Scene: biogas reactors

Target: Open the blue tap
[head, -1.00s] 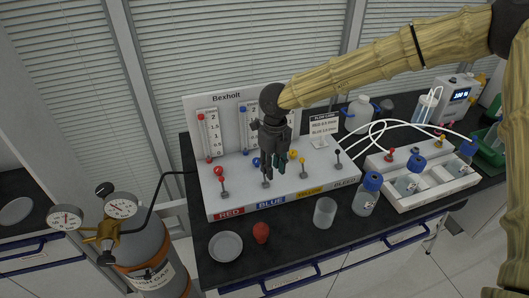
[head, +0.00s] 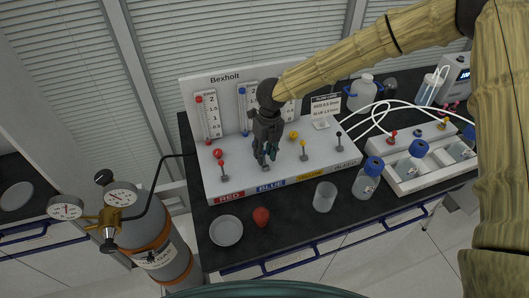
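The blue label (head: 270,185) is second from the left. My gripper (head: 266,162) points down over the blue section, in front of the blue-marked flow tube (head: 243,112). It hides the blue tap's handle and most of its stem. Whether the fingers touch the tap, and whether they are apart or closed, is too small to tell.
The red tap (head: 224,170) stands to the left, the yellow tap (head: 304,150) close to the right, and the black tap (head: 339,141) beyond. A beaker (head: 325,196), a dish (head: 226,231) and a red bulb (head: 261,216) sit in front. A gas cylinder (head: 158,250) stands left.

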